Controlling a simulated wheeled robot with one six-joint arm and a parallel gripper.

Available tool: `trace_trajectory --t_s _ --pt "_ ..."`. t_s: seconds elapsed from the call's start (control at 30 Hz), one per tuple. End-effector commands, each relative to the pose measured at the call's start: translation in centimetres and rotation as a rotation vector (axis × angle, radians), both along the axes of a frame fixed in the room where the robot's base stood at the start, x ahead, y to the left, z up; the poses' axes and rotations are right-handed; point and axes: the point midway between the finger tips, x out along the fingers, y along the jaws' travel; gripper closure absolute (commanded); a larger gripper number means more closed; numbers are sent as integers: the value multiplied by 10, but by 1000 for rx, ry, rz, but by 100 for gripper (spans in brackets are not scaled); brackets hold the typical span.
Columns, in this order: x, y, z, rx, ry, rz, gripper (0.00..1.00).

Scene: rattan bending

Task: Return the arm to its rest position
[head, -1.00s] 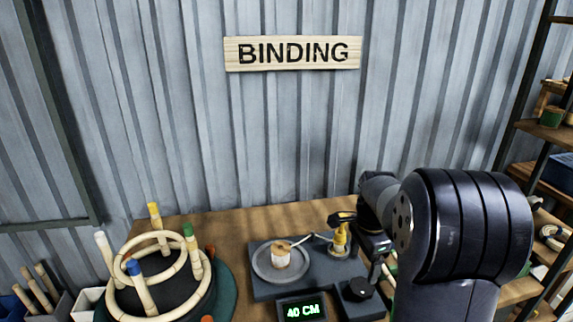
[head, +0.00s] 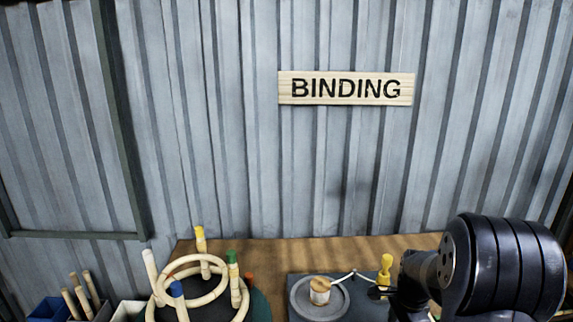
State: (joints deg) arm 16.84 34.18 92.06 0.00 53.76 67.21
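My arm shows at the lower right of the head view as a large dark ribbed joint with a thinner dark link reaching left. My gripper (head: 380,293) is a small dark shape at the end of that link, beside a yellow-topped post (head: 386,264) on the bench. It is small and partly covered by my arm and the picture's lower edge. I cannot tell whether its fingers are open or shut, or whether they touch the post.
A round plate (head: 304,301) bears a pale spool (head: 320,289) with a thin strand running right. A rattan ring frame (head: 240,302) with coloured pegs stands left on the wooden bench (head: 330,250). Bins (head: 48,310) are further left. A BINDING sign (head: 346,88) hangs on the metal wall.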

Motion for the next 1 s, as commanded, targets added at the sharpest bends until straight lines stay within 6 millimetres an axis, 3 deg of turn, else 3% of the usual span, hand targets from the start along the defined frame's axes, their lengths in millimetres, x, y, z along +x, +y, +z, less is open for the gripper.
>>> trace_trajectory --t_s 0.27,0.7,1.0 --pt "1 0 24 -2 -4 -26 21" --pt "1 0 112 -1 -5 -26 21" --pt "-1 0 45 1 6 -26 21"
